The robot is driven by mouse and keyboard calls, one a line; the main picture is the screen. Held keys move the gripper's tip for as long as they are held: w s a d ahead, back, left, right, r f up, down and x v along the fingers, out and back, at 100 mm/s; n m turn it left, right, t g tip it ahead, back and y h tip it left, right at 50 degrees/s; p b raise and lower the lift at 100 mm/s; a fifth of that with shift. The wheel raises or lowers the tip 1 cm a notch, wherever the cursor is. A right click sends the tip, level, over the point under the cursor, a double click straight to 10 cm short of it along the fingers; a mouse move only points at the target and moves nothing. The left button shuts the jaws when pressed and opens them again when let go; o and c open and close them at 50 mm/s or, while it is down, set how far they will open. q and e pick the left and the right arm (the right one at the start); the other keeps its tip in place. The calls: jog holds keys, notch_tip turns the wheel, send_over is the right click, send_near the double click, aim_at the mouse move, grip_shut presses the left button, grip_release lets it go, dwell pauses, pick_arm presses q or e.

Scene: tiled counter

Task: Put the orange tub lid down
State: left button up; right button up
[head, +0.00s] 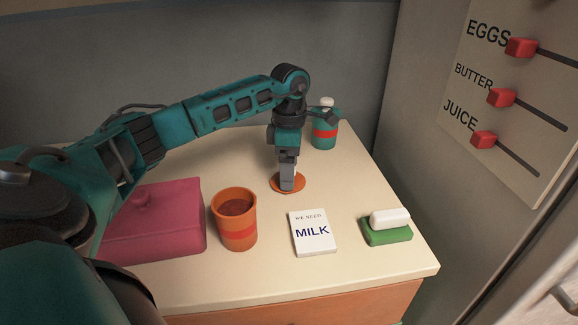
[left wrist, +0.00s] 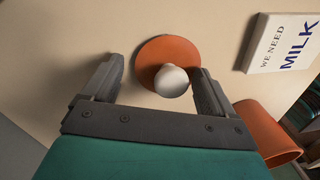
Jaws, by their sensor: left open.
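The orange tub lid (head: 300,186) lies flat on the counter, partly hidden behind my left gripper (head: 287,188). In the left wrist view the lid (left wrist: 158,50) shows as an orange disc with a round white knob (left wrist: 171,81). My left gripper (left wrist: 160,85) is open, its fingers on either side of the knob and apart from it. The open orange tub (head: 234,220) stands to the left and nearer, with brown contents and a red band. My right gripper is not in view.
A "MILK" note block (head: 313,232) lies right of the tub. A green block with a white piece on top (head: 388,230) is near the right edge. A teal jar (head: 324,134) stands behind. A pink covered box (head: 160,220) is at the left.

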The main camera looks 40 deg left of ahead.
pick_arm(q)
jog(key=shift+r, duration=0.2)
notch_tip(320, 180, up, 12)
jog(key=p, duration=0.1)
jog(key=shift+w+a+p, duration=0.25)
jog(key=shift+w+p, duration=0.1)
jog(key=shift+w, duration=0.05)
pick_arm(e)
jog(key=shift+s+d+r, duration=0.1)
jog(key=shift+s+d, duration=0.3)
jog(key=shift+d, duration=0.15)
pick_arm(q)
jog(key=shift+f, duration=0.1)
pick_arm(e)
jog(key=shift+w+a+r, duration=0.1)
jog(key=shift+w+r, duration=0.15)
